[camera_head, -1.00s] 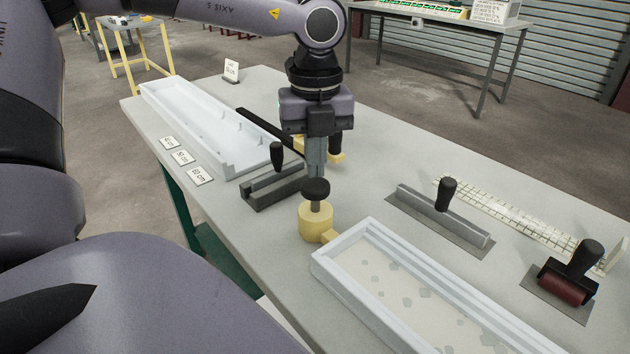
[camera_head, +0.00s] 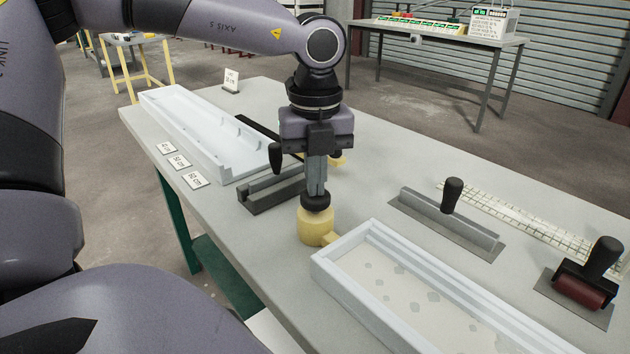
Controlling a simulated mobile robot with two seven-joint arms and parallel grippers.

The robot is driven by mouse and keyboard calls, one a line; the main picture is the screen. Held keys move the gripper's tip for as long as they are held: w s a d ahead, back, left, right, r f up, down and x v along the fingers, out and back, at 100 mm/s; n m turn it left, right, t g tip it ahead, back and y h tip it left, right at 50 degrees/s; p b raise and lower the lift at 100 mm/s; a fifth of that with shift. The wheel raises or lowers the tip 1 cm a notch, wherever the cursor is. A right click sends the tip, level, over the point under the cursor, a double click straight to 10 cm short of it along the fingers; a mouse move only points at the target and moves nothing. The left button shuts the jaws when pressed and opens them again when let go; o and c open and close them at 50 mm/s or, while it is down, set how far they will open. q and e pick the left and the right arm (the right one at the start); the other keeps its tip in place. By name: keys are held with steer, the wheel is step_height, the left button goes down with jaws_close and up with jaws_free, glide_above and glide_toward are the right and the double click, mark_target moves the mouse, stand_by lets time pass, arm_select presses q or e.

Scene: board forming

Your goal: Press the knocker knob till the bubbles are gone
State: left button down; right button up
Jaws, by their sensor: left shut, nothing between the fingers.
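The knocker is a yellow round body (camera_head: 316,228) with a black knob (camera_head: 316,202) on top, at the near left corner of a white mould (camera_head: 350,238). My left gripper (camera_head: 316,190) points straight down, is shut and empty, and its tips are on top of the knob, which sits low, close to the yellow body. The mould holds a pale slab (camera_head: 385,270) with several grey bubble spots (camera_head: 433,296) on its surface. The lower right of the mould is cut off by the picture's edge. My right gripper is not in view.
A second white mould (camera_head: 200,125) lies at the left, beside small length cards (camera_head: 181,162). A grey grooved tool (camera_head: 275,190) stands left of the knocker. A trowel (camera_head: 450,218), white mesh (camera_head: 515,220) and red roller (camera_head: 580,290) lie at the right.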

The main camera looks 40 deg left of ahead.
arm_select(q)
steer(key=shift+r, duration=0.6)
steer(key=shift+r+p, duration=0.65)
steer(key=shift+r, duration=0.2)
